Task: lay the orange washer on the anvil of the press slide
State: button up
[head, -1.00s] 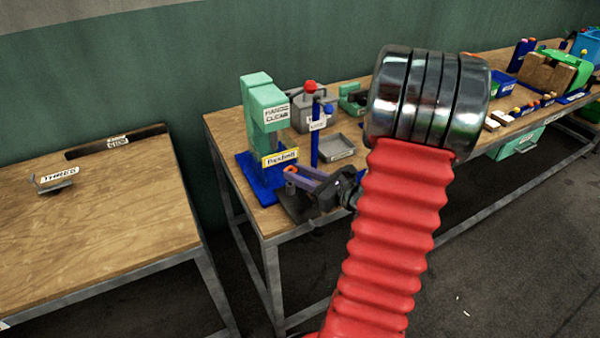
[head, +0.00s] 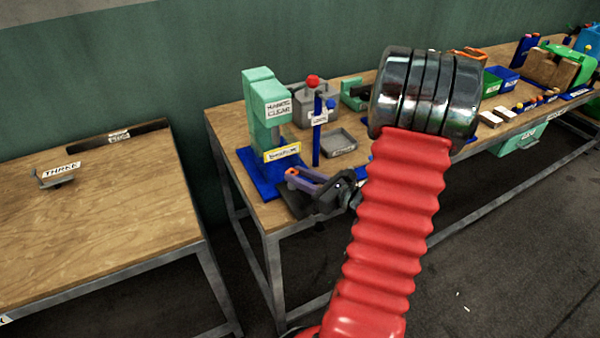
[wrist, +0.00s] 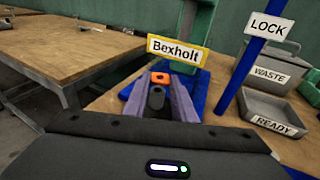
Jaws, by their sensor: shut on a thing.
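The orange washer (wrist: 160,78) is between the purple fingertips of my gripper (wrist: 160,82) in the wrist view. My gripper is shut on it. In the head view my gripper (head: 295,174) and a bit of orange show just in front of the press (head: 266,105). The press is a green column on a blue base (head: 247,174), with a yellow Bexholt label (wrist: 178,50). A dark rounded piece (wrist: 155,98) sits between the fingers behind the washer; I cannot tell what it is. I cannot make out the slide's anvil; the label and my gripper cover that area.
A blue post with a LOCK sign (wrist: 268,27) stands right of the press. Beyond it are a grey WASTE bin (wrist: 268,72) and a shallow READY tray (wrist: 277,113). A separate table (head: 100,220) on the left is mostly bare, with a THREE holder (head: 62,172).

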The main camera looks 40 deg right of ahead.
aim_at(299, 192)
jog(key=shift+f, duration=1)
jog(key=shift+s+a+f, duration=0.15)
jog(key=shift+a+f, duration=0.1)
jog(key=shift+f, duration=0.15)
dwell(0.4)
dwell(0.4)
jog(key=shift+f, duration=0.15)
grip_shut()
jog(key=shift+f, duration=0.25)
dwell(0.8)
jog(key=o, duration=1)
grip_release()
jog(key=shift+d+r, duration=0.1)
jog(key=shift+r, duration=0.1)
jog(key=shift+o, duration=0.3)
